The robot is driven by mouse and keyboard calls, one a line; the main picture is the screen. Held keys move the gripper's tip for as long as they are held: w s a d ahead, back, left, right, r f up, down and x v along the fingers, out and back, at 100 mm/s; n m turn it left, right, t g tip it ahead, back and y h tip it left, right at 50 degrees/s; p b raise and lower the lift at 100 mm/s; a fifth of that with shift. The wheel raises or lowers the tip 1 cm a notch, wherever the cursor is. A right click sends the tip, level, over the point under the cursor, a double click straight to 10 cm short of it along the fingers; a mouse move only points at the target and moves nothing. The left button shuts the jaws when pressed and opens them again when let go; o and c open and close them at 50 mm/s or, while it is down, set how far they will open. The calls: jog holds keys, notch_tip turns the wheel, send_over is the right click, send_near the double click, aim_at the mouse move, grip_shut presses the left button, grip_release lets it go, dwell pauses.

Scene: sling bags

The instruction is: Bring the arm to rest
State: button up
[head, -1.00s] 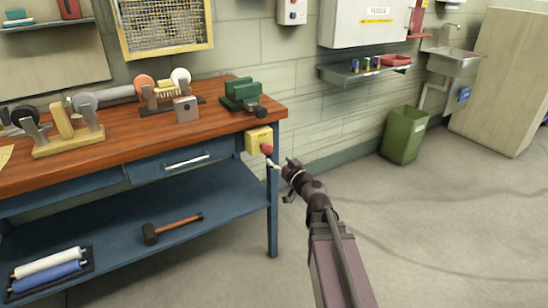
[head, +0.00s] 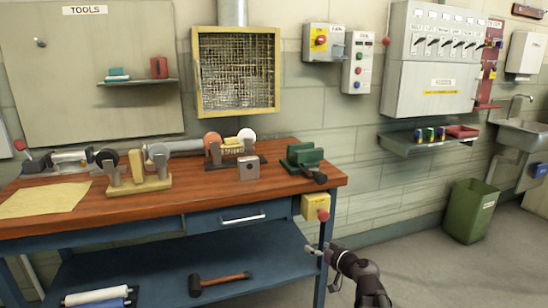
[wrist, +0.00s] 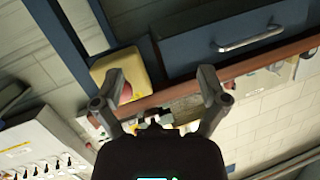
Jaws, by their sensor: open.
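My gripper (head: 320,267) is at the end of my arm, low and right of centre in the head view, in front of the workbench's right end. Its two fingers are spread apart in the wrist view (wrist: 161,75), with nothing held between them. A yellow box (head: 315,206) with a red knob is fixed to the bench's right end, just above my gripper in the head view. The yellow box also shows in the wrist view (wrist: 122,66), partly behind the left finger. I cannot tell whether the gripper touches anything.
The workbench (head: 100,211) carries grinders and a green vise (head: 304,156). A mallet (head: 215,282) lies on its lower shelf. A green bin (head: 470,211), a small wall shelf (head: 405,145) and a sink (head: 525,137) are to the right. The floor before the bin is clear.

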jog(key=s+a+f+g+h, duration=0.2)
jog(key=s+a+f+g, duration=0.1)
jog(key=s+f+g, duration=0.6)
jog(key=s+d+f+m+g+h, duration=0.35)
jog(key=s+d+f+h, duration=0.25)
jog(key=s, duration=0.3)
notch_tip(320, 180, up, 33)
jog(key=p, duration=3.2)
jog(key=shift+w+a+p, duration=0.2)
jog(key=shift+w+p, duration=0.15)
